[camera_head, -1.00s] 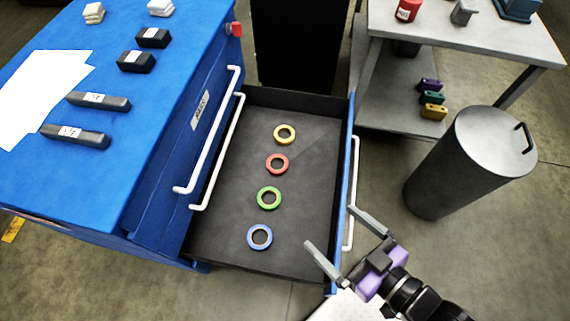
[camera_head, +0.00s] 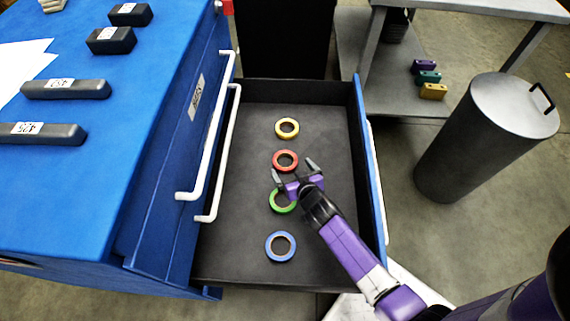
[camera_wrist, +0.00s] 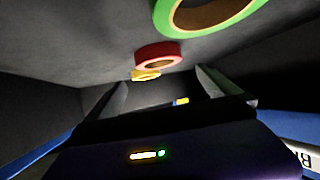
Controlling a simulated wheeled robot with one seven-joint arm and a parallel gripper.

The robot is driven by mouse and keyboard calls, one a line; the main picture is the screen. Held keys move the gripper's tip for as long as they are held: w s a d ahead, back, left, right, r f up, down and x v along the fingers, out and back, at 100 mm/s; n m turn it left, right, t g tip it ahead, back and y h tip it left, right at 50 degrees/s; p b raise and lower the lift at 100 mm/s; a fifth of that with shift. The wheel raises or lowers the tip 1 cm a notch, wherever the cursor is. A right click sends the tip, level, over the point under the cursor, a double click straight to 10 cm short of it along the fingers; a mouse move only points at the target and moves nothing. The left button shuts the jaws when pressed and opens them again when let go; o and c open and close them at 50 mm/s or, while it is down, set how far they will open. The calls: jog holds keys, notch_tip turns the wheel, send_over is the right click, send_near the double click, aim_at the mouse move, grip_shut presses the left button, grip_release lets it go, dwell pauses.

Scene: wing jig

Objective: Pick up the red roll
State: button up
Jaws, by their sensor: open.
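The red roll (camera_head: 285,152) lies flat in the open drawer (camera_head: 235,245), in a row between the yellow roll (camera_head: 279,129) and the green roll (camera_head: 272,204). My gripper (camera_head: 294,170) is open and empty. Its fingertips are at the near side of the red roll in the head view, one to either side. In the wrist view the red roll (camera_wrist: 156,48) shows beyond the open fingers (camera_wrist: 158,88), apart from them. My gripper partly covers the green roll in the head view.
A blue roll (camera_head: 268,248) lies nearest in the drawer. The drawer's right wall (camera_head: 374,175) stands beside my arm. White handles (camera_head: 212,130) and the blue cabinet top (camera_head: 120,170) are at left. A grey cylinder bin (camera_head: 470,150) stands at right.

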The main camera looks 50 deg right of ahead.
aim_at(283, 156)
jog(key=b+x, duration=0.1)
jog(key=x, duration=0.5)
jog(key=shift+w+d+f+b, duration=0.1)
jog(key=shift+w+f+b, duration=0.05)
jog(key=shift+f+b, duration=0.3)
jog(key=c, duration=1.5)
